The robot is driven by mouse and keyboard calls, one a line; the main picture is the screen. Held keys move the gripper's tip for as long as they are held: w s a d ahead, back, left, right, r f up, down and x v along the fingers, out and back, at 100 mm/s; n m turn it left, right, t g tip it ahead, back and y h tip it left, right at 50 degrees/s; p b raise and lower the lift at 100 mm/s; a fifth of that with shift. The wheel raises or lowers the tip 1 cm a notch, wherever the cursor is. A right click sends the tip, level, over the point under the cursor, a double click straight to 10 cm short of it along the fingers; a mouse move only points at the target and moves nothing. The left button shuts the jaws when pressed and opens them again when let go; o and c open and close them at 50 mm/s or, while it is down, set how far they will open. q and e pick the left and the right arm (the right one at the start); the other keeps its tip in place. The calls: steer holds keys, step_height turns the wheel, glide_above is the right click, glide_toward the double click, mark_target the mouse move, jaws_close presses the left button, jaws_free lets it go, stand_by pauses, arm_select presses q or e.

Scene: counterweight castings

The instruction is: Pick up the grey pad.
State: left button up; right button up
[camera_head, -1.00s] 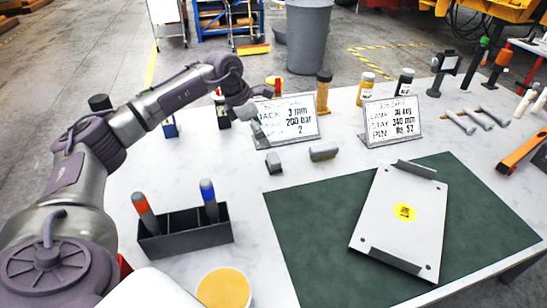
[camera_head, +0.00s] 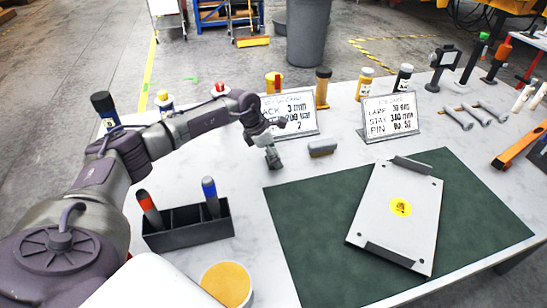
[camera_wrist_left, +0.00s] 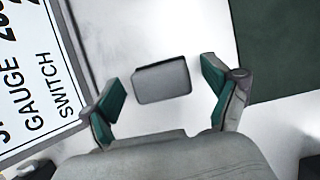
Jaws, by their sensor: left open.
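The grey pad (camera_wrist_left: 162,80) is a small rounded block lying on the white tabletop. In the left wrist view it lies between the two green-padded fingers, with a clear gap on each side. My left gripper (camera_head: 273,158) is open and points down over the pad's place, in front of the left sign. In the head view the gripper mostly hides the pad. My right gripper is not in view.
A longer grey block (camera_head: 322,148) lies just right of the gripper. The left sign (camera_head: 290,114) stands close behind. A green mat (camera_head: 310,235) bears a white plate (camera_head: 398,215). A dark pen holder (camera_head: 188,228) stands nearer, at left.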

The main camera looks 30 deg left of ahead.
arm_select(q)
steer(key=shift+c, duration=0.3)
steer(key=c, duration=1.3)
steer(key=shift+r, duration=0.15)
steer(key=shift+r, duration=0.6)
step_height(320, 180, up, 3)
steer(key=shift+f+b, duration=0.15)
steer(key=shift+b, duration=0.55)
steer(key=w+d+r+b, duration=0.1)
steer(key=w+d+r, duration=0.1)
steer(key=d, duration=0.3)
steer(key=w+d+r+b, duration=0.1)
steer(key=w+d+r, duration=0.1)
steer(key=d+r, duration=0.2)
steer(key=shift+w+d+r, duration=0.3)
steer(key=shift+d+r, duration=0.1)
steer(key=shift+d, duration=0.45)
